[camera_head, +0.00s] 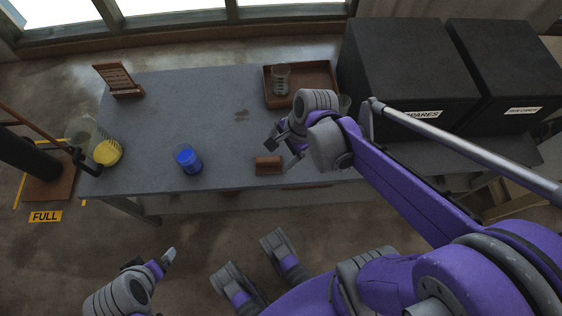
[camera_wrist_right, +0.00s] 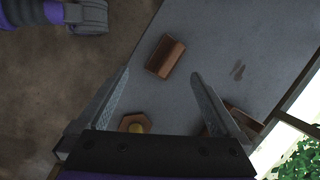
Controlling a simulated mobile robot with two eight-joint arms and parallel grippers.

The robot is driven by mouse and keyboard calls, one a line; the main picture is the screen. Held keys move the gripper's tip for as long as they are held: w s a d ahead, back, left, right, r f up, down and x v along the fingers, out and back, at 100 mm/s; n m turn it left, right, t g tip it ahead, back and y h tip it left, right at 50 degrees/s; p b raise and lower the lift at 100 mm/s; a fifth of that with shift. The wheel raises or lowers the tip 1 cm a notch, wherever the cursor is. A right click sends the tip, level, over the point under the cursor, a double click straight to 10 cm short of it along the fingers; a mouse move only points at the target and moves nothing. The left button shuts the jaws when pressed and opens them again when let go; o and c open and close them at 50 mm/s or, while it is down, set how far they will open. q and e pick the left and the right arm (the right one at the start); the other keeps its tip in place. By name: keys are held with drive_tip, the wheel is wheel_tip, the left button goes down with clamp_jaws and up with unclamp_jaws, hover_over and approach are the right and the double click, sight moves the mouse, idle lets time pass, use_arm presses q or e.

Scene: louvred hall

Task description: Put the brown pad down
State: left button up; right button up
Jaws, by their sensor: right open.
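The brown pad (camera_head: 268,165), a small block-like piece, lies on the grey table (camera_head: 215,115) near its front edge. It also shows in the right wrist view (camera_wrist_right: 165,56), beyond the fingertips and touching neither. My right gripper (camera_head: 281,150) is open and empty, just above and to the right of the pad in the head view. Its two fingers are spread apart in the wrist view (camera_wrist_right: 158,82). My left gripper (camera_head: 166,260) is low in front of the table, partly seen; its opening is unclear.
A blue cup (camera_head: 188,159), a yellow item (camera_head: 107,152) and a small brown stand (camera_head: 117,80) are on the left. A brown tray (camera_head: 312,72) holds a glass (camera_head: 281,80). Black boxes (camera_head: 405,70) fill the right. A brown hexagonal piece (camera_wrist_right: 127,120) sits near the front edge.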

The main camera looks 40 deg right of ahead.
drive_tip(key=s+a+n+t+h, duration=0.1)
drive_tip(key=s+a+n, duration=0.1)
drive_tip(key=n, duration=0.7)
drive_tip(key=s+a+r+n+t+h, duration=0.1)
drive_tip(key=s+n, duration=0.3)
drive_tip(key=n, duration=0.5)
drive_tip(key=shift+s+a+r+h, duration=0.3)
drive_tip(key=shift+s+a, duration=0.1)
drive_tip(key=shift+a, duration=0.4)
